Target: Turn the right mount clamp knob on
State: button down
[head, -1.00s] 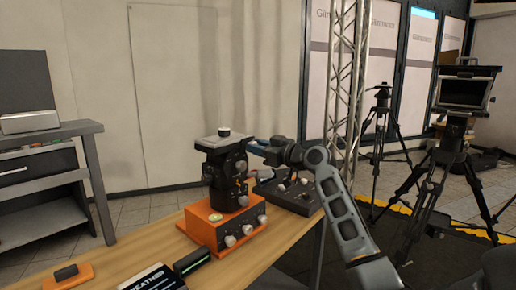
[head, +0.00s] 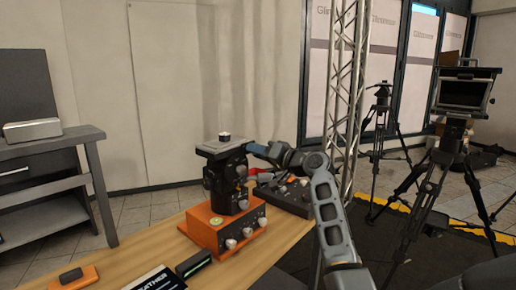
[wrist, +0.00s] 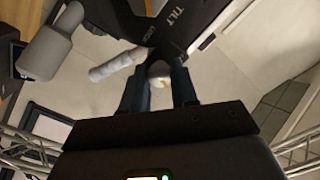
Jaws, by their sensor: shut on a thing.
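The black mount head (head: 222,188), with a flat grey plate on top, stands upright on an orange box (head: 228,228) on the table. My gripper (head: 250,149) is at the right side of the mount's upper part, just below the plate. In the wrist view my gripper (wrist: 159,88) is shut on a small pale knob (wrist: 158,72) on the mount, beside printed letters reading TILT. The fingers hide much of this knob, and its turn position cannot be told. Two longer grey knobs (wrist: 44,52) stick out at the left in the wrist view.
The orange box has several silver knobs on its front. A dark control panel (head: 285,196) lies behind my gripper. A small black device (head: 194,264) and an orange block (head: 73,278) lie on the wooden table (head: 150,252). A truss (head: 345,100) rises behind.

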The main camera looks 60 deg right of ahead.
jog(key=m+p, duration=0.3)
jog(key=m, duration=0.3)
jog(key=shift+r, duration=0.1)
jog(key=shift+p, duration=0.3)
dwell(0.3)
jog(key=c, duration=0.9)
grip_release()
jog(key=shift+o, duration=0.2)
jog(key=b+v, duration=0.1)
jog(key=v, duration=0.7)
jog(key=shift+b, duration=0.35)
jog(key=shift+w, duration=0.1)
